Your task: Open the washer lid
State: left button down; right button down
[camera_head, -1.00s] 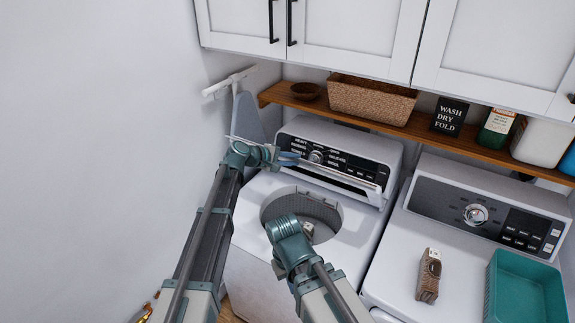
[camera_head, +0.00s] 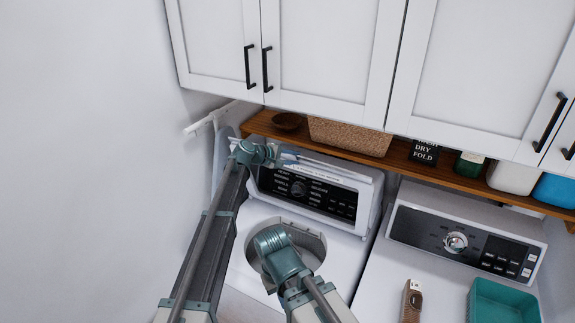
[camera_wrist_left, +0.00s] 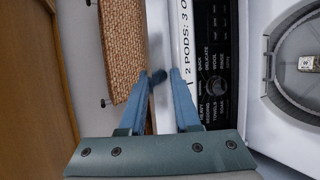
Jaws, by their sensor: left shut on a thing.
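The washer (camera_head: 345,250) is the left white machine, with its round drum opening (camera_head: 312,245) uncovered. Its lid (camera_head: 374,195) stands raised near the control panel, whose dial and labels show within the lid's frame. In the left wrist view a white lid strip (camera_wrist_left: 184,30) with printed text runs beside the black panel. My left gripper (camera_head: 289,157) is at the lid's upper left edge, shut on it; its two blue fingers (camera_wrist_left: 165,76) show in the wrist view. My right arm reaches over the drum opening; its fingers are hidden.
A wooden shelf (camera_head: 400,163) above the machines holds a wicker basket (camera_head: 350,135), a bowl (camera_head: 288,121) and several other items. White cabinets (camera_head: 325,50) hang above it. On the right, the dryer (camera_head: 380,270) carries a teal bin (camera_head: 500,300) and a brown object (camera_head: 412,300).

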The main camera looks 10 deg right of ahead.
pick_arm(q)
jog(key=shift+w+d+r+p, duration=0.25)
jog(key=shift+w+d, duration=0.2)
jog(key=shift+w, duration=0.2)
jog(key=shift+w+d+r+p, duration=0.1)
jog(key=shift+w+d+r, duration=0.15)
jog(key=shift+w+d, duration=0.3)
jog(key=shift+a, duration=0.1)
jog(key=c, duration=0.9)
grip_release()
jog(key=shift+s+a+r, duration=0.15)
jog(key=shift+a+r, duration=0.05)
jog(key=shift+a, duration=0.05)
jog(key=s+a, duration=0.2)
jog(key=a, duration=0.1)
jog(key=s+a, duration=0.2)
jog(key=a, duration=0.2)
jog(key=s+a, duration=0.2)
jog(key=a, duration=0.2)
